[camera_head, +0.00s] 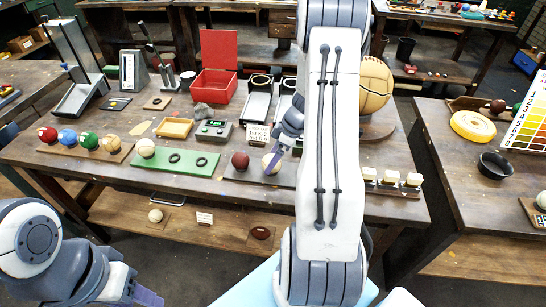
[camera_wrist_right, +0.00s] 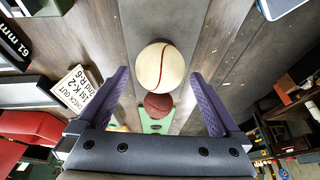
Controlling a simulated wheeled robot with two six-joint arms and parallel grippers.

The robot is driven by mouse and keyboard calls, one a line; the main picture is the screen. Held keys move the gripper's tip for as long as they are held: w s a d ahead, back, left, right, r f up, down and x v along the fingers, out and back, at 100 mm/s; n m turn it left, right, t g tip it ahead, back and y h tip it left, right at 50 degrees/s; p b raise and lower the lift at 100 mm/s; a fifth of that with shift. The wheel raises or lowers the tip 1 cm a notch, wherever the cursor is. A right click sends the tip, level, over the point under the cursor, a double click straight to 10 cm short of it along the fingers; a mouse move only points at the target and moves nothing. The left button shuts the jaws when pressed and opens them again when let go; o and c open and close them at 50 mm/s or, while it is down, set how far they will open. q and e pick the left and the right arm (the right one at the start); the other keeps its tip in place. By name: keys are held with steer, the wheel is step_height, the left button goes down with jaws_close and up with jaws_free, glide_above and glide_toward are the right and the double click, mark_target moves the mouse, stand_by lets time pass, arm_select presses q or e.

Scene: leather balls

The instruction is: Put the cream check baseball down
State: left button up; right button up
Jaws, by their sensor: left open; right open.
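A cream baseball with a red seam (camera_wrist_right: 160,68) rests on a dark grey board (camera_wrist_right: 205,40) in the right wrist view. In the head view the same cream ball (camera_head: 270,165) sits on the board beside a dark red ball (camera_head: 240,160), partly hidden by a purple finger. My right gripper (camera_wrist_right: 168,98) is open, its two purple fingers spread wide with clear gaps to the cream ball. The dark red ball also shows in the wrist view (camera_wrist_right: 158,105). My left gripper (camera_head: 146,296) is open and low at the left, away from the table; only part shows.
A green board (camera_head: 175,161) holds another cream ball (camera_head: 145,148) and dark rings. Several coloured balls stand on a wooden board (camera_head: 85,149) at left. A small card sign (camera_head: 257,135) and metal chutes (camera_head: 256,103) stand behind the grey board. My right arm hides the table's middle.

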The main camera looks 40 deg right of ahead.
steer(key=v, duration=1.2)
steer(key=a+r+g, duration=0.3)
steer(key=a, duration=1.9)
steer(key=s+a+h, duration=0.2)
steer(key=s+a, duration=1.4)
steer(key=s, duration=0.1)
steer(key=shift+s+r, duration=0.3)
steer(key=shift+r, duration=0.15)
steer(key=shift+d, duration=0.1)
